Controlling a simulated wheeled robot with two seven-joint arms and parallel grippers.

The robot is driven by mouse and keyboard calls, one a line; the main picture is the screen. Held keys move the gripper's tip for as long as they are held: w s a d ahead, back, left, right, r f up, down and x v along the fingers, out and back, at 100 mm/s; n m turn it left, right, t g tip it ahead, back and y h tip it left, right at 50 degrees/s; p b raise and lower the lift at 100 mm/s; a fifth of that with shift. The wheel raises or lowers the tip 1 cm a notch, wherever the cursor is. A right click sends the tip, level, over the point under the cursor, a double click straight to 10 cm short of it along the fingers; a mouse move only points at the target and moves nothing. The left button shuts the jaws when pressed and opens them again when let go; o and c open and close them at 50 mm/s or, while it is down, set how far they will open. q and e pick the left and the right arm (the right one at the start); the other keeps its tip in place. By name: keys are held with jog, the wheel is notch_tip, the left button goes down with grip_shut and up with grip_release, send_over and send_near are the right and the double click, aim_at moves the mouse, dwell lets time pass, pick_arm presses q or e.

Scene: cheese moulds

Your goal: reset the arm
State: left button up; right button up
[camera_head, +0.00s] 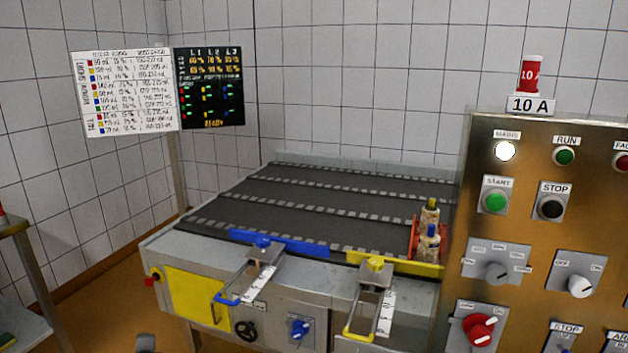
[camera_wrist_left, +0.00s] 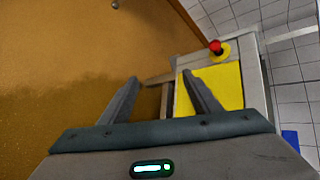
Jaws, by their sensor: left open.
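My left gripper (camera_wrist_left: 160,82) shows in the left wrist view with its two dark fingers apart and nothing between them. It hangs over the brown floor (camera_wrist_left: 60,70), with the machine's yellow panel (camera_wrist_left: 222,88) and red button (camera_wrist_left: 215,46) beyond its right finger. In the head view a small grey part at the bottom edge may be mine, but I cannot tell which part. My right gripper is in neither view.
A conveyor table (camera_head: 320,205) with blue (camera_head: 290,245) and yellow (camera_head: 415,265) guides stands ahead. Two small bottles (camera_head: 430,225) stand at its right end. A steel control panel (camera_head: 530,230) is at right. A side table (camera_head: 18,240) is at left. Open floor (camera_head: 95,310) lies between.

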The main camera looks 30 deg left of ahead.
pick_arm(q)
jog(key=s+d+f+n+g+h, duration=0.15)
jog(key=s+d+f, duration=0.25)
jog(key=d+f, duration=0.4)
jog(key=s+d+f+n+h, duration=0.1)
jog(key=s+d+f+h, duration=0.25)
jog(key=d+f, duration=0.5)
jog(key=s+d+f+n+h, duration=0.1)
jog(key=s+d+f, duration=0.4)
jog(key=d, duration=0.6)
jog(key=d+f+n+t+h+p, duration=0.1)
jog(key=d+f+h+p, duration=0.1)
jog(key=d, duration=1.6)
jog(key=d+f+n+t+h+p, duration=0.1)
jog(key=d+f+h+p, duration=0.1)
jog(key=d, duration=1.6)
notch_tip(320, 180, down, 3)
jog(key=shift+r+n+h, duration=0.15)
jog(key=shift+n+h, duration=0.2)
jog(key=shift+h, duration=0.55)
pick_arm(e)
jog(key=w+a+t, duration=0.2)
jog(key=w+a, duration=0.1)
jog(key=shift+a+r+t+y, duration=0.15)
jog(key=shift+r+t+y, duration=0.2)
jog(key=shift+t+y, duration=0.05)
pick_arm(q)
jog(key=shift+s+d, duration=0.1)
